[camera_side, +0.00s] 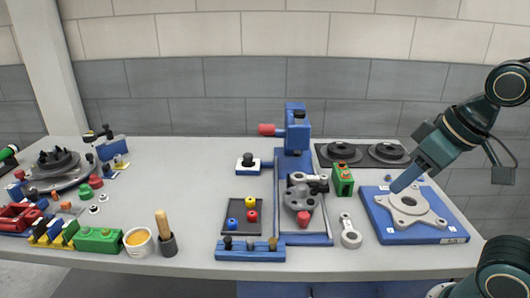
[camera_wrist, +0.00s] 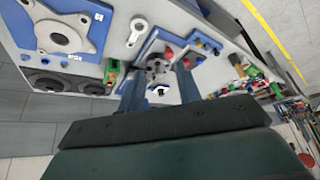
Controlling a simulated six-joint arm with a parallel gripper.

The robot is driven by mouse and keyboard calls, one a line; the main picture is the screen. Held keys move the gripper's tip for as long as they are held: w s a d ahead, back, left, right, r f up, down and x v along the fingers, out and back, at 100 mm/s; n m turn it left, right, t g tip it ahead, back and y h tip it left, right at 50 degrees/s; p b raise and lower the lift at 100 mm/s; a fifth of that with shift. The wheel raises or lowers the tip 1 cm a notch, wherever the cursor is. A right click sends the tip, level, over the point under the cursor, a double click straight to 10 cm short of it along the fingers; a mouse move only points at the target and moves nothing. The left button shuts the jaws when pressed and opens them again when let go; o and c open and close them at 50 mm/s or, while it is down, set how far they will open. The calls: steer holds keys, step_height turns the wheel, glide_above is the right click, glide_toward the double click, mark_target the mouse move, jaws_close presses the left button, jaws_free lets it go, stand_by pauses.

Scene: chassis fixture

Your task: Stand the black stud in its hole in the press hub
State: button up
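The press hub (camera_side: 300,196) is a grey round part with several holes, on a blue press base at mid-table. In the wrist view the hub (camera_wrist: 156,69) shows between my fingers, some way beyond them. A blue rack (camera_side: 262,254) at the front edge holds a few short upright pegs. A dark peg (camera_side: 228,243) at its left end may be the black stud; I cannot tell for sure. My gripper (camera_side: 400,186) is over the blue plate at the right, away from hub and rack. In the wrist view its fingers (camera_wrist: 160,72) are apart with nothing held.
A grey flange (camera_side: 411,208) lies on the blue plate under my gripper. A blue press column (camera_side: 297,128) rises behind the hub. A green block (camera_side: 342,180) and a grey link (camera_side: 349,232) stand right of it. Left-centre table is clear behind the cup (camera_side: 138,242).

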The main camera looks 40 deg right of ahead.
steer(key=w+a+r+m+g, duration=0.2)
steer(key=w+a, duration=0.1)
steer(key=w, duration=0.6)
steer(key=m+g, duration=0.3)
steer(key=m, duration=0.4)
glide_above(228, 238)
step_height(228, 238, down, 14)
steer(key=shift+a+f, duration=0.1)
steer(key=shift+f, duration=0.05)
steer(key=shift+f, duration=0.1)
steer(key=shift+f, duration=3.85)
